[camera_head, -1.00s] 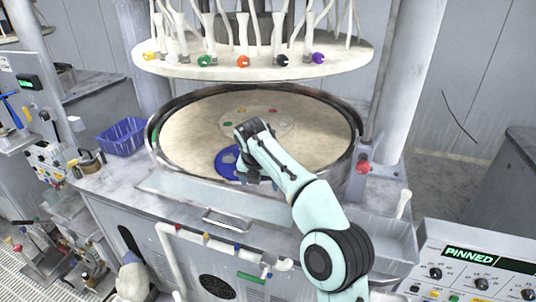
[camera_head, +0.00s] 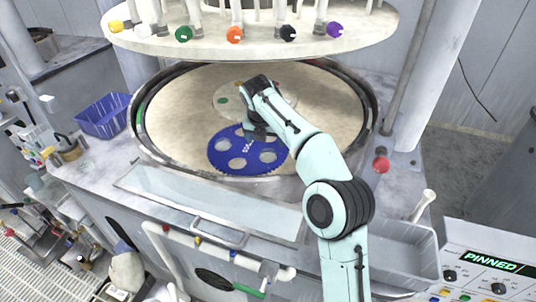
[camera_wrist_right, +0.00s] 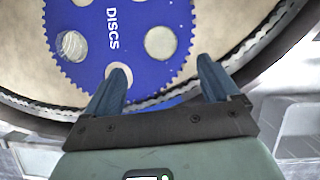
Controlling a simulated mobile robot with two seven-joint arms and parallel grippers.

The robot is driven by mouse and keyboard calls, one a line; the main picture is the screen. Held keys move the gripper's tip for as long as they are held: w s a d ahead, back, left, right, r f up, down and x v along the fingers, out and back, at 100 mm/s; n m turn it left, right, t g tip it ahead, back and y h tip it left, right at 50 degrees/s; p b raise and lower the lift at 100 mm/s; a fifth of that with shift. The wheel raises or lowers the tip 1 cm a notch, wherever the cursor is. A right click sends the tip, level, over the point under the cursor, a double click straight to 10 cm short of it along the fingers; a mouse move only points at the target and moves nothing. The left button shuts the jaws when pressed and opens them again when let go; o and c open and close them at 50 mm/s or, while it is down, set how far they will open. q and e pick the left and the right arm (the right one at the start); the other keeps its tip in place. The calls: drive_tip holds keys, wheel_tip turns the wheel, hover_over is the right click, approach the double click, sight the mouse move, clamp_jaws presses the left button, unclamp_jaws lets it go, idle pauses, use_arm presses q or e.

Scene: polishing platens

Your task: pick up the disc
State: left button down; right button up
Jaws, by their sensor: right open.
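A blue toothed carrier (camera_head: 222,156) marked "DISCS" lies flat on the beige platen near its front rim; it also shows in the right wrist view (camera_wrist_right: 105,55). It has several round holes. One hole holds a clear, shiny round disc (camera_wrist_right: 72,45); another has a greyish round face (camera_wrist_right: 160,42), and I cannot tell if that is a disc. My right gripper (camera_head: 257,137) is above the carrier and hides part of it. In the right wrist view the gripper (camera_wrist_right: 160,68) has its fingers apart with nothing held between them. My left gripper is out of view.
The platen (camera_head: 185,110) has a raised dark rim. A pale plate with coloured dots (camera_head: 227,102) lies farther back on it. A white upper plate (camera_head: 260,45) with coloured knobs hangs above. A blue bin (camera_head: 103,117) stands left, a grey tray (camera_head: 395,255) right.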

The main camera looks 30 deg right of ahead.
sight(268, 154)
drive_tip(key=x, duration=0.9)
drive_tip(key=shift+f+b, duration=0.25)
drive_tip(key=shift+b, duration=0.1)
drive_tip(key=shift+c, duration=0.4)
